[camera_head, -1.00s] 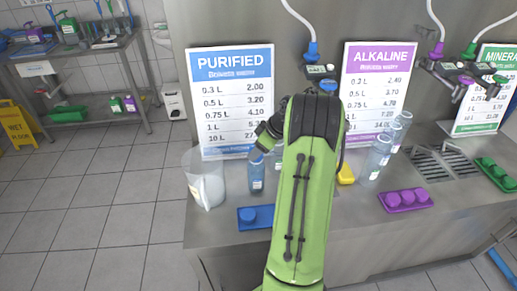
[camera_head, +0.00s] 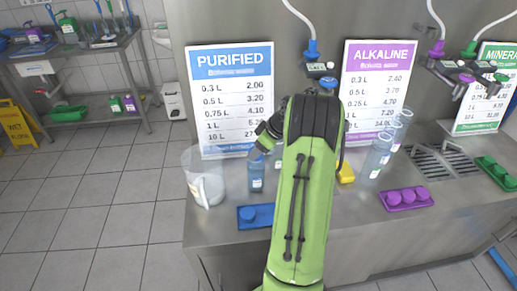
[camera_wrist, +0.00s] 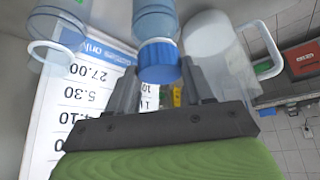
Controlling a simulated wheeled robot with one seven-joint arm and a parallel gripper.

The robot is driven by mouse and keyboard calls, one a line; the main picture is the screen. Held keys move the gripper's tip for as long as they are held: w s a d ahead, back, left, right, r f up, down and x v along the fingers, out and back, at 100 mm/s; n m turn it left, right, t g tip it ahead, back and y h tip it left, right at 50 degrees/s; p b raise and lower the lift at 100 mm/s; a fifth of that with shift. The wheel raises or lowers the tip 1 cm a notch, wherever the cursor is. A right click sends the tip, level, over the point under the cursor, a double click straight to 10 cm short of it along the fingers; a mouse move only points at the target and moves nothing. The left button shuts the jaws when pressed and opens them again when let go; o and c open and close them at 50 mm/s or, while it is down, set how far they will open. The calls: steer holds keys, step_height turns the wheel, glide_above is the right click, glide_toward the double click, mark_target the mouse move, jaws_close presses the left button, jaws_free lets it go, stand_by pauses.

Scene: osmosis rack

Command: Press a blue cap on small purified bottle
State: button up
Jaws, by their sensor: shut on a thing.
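The small purified bottle (camera_head: 256,178) is clear blue and stands upright on the steel counter, just left of my arm in the head view. In the wrist view, which is upside down, the bottle (camera_wrist: 155,20) has a blue cap (camera_wrist: 158,64) at its mouth. The cap looks in line with the neck, but I cannot tell whether it is fully seated. My gripper (camera_wrist: 160,80) is shut on the cap. In the head view my gripper (camera_head: 264,143) is above the bottle, and its fingertips and the cap are mostly hidden.
A clear jug (camera_head: 206,185) stands close left of the bottle. A blue cap tray (camera_head: 268,222) lies in front. Behind is the purified price board (camera_head: 231,100). To the right are more bottles (camera_head: 378,155), a yellow item (camera_head: 346,172) and a purple cap tray (camera_head: 405,200).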

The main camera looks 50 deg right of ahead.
steer(key=shift+a+f, duration=0.1)
steer(key=shift+f, duration=0.05)
steer(key=o, duration=1.5)
steer(key=shift+c, duration=0.2)
steer(key=shift+r+p, duration=2.5)
steer(key=shift+r, duration=0.7)
steer(key=shift+c, duration=0.3)
